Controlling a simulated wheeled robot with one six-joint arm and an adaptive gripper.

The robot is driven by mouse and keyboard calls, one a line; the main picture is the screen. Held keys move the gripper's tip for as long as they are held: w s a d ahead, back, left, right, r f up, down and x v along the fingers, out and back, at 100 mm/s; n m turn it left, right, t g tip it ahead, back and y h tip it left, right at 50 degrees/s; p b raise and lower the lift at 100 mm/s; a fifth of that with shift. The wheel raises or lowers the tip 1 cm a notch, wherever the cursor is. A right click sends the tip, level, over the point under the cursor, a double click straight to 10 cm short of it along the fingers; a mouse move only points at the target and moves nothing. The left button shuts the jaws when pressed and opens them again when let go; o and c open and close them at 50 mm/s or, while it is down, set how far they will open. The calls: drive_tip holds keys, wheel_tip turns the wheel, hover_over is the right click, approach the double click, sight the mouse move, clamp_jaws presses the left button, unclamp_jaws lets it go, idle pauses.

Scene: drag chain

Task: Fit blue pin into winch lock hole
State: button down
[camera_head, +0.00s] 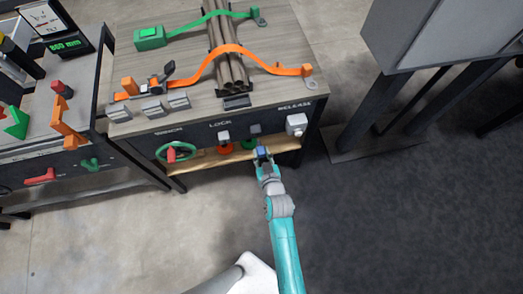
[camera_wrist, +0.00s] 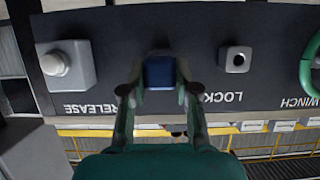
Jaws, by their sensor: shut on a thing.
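My gripper (camera_head: 262,153) is in front of the winch panel, shut on a blue pin (camera_head: 262,151). In the wrist view, my gripper's two fingers (camera_wrist: 160,90) close on the pin's blue block (camera_wrist: 160,72); the pin's far end is hidden. The light square lock socket (camera_wrist: 236,59) with a dark round hole is on the black panel beside the LOCK label, right of the pin and apart from it. In the head view, this socket (camera_head: 223,135) is left of and above my gripper. A darker block (camera_head: 255,129) is on the panel just beyond my gripper.
A white RELEASE box (camera_head: 296,124) with a round knob is right of my gripper. A green winch wheel (camera_head: 178,152) is at the panel's left. A wooden shelf (camera_head: 200,160) below the panel has red and green pieces. The dark floor (camera_head: 400,220) at right is clear.

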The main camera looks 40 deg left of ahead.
sight(262, 157)
drive_tip(key=shift+s+d, duration=1.3)
drive_tip(key=shift+d, duration=0.3)
drive_tip(key=c, duration=1.6)
unclamp_jaws()
drive_tip(key=shift+c, duration=0.2)
clamp_jaws()
drive_tip(key=shift+s+a, duration=0.1)
drive_tip(key=s+a, duration=0.7)
drive_tip(key=s, duration=0.1)
drive_tip(key=shift+s+a, duration=0.4)
